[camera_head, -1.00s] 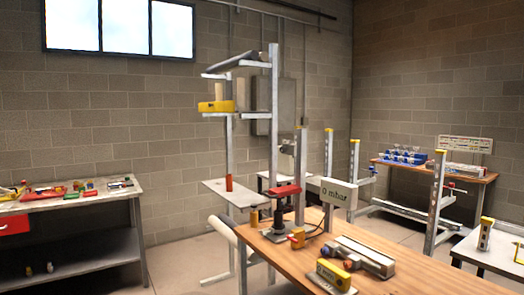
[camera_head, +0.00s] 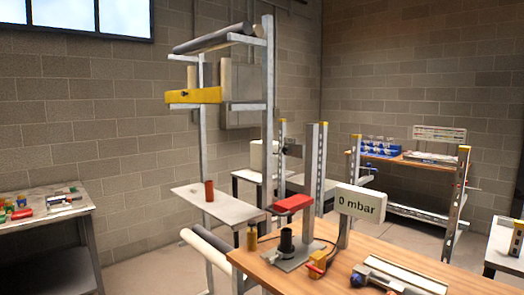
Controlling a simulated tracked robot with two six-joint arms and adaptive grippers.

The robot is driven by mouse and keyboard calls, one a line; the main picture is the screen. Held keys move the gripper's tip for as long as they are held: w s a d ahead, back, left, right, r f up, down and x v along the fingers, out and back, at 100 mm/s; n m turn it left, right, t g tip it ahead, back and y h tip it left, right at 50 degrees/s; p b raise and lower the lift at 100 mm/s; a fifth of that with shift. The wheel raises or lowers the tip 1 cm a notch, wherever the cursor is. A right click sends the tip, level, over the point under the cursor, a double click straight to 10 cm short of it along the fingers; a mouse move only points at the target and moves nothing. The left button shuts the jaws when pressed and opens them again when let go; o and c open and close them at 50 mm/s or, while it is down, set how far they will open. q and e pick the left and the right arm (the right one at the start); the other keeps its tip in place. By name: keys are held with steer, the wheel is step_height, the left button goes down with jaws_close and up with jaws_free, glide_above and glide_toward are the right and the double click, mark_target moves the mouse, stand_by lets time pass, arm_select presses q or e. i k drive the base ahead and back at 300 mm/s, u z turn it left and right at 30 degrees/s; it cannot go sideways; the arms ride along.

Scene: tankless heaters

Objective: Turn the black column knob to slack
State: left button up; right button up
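A black cylindrical part (camera_head: 287,240) stands upright on a grey base plate (camera_head: 285,258) on the wooden bench. It is the clearest dark, knob-like part near the upright metal column (camera_head: 318,170), but I cannot tell for sure that it is the column knob. A red block (camera_head: 294,203) sits just above and behind it. A white display (camera_head: 361,203) beside the column reads 0 mbar. Neither of my grippers shows in the head view.
A brass-coloured cylinder (camera_head: 252,237) and a yellow-and-red fitting (camera_head: 320,263) flank the base plate. A metal rack (camera_head: 268,110) holding pipes and a yellow level (camera_head: 193,96) stands behind on the left. A cluttered side table (camera_head: 60,222) is at far left; floor shows between.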

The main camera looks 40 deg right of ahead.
mark_target(286, 150)
steer(key=u, duration=0.05)
steer(key=i, duration=1.75)
steer(key=z, duration=1.35)
steer(key=i, duration=0.35)
steer(key=u, duration=0.3)
steer(key=k, duration=0.35)
steer(key=z, duration=0.2)
